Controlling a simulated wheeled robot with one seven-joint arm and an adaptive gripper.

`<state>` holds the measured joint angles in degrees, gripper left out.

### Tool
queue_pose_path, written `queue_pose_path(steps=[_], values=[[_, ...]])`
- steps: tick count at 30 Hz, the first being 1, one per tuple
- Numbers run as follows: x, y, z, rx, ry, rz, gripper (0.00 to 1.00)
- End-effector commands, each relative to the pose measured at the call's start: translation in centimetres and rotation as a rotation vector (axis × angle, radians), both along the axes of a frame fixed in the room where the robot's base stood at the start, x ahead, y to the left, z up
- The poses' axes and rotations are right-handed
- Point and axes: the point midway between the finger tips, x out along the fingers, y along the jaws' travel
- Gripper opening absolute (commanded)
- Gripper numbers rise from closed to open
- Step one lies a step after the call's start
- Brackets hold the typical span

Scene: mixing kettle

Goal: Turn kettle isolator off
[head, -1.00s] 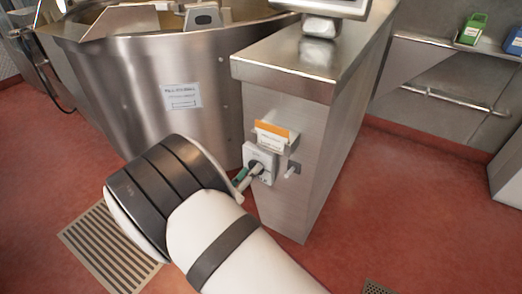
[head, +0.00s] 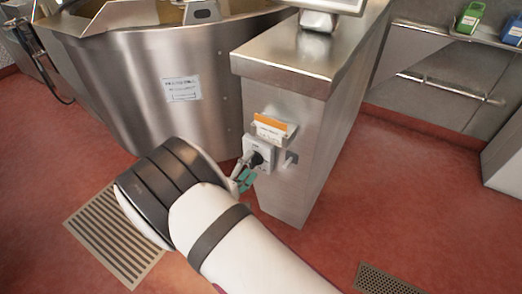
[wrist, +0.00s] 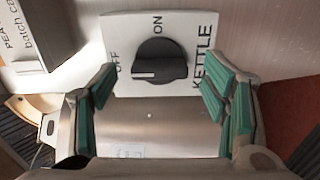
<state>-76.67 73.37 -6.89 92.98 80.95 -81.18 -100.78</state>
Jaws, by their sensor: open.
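The kettle isolator is a white square plate with a black rotary knob (wrist: 160,62), marked ON, OFF and KETTLE. In the wrist view, the knob's white mark lies on its left side, toward the OFF lettering.
The large steel kettle (head: 130,90) stands at left. A floor grate (head: 115,235) lies below my arm. The red floor at right (head: 390,200) is clear.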

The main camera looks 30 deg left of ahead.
Motion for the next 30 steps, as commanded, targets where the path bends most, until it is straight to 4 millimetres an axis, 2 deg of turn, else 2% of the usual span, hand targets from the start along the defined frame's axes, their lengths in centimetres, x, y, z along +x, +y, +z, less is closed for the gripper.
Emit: queue_pose_path(steps=[15,30], values=[[-5.6,0.5,0.1,0.000,0.001,0.001,0.68],[-6.0,0.5,0.0,0.000,0.001,0.000,0.68]])
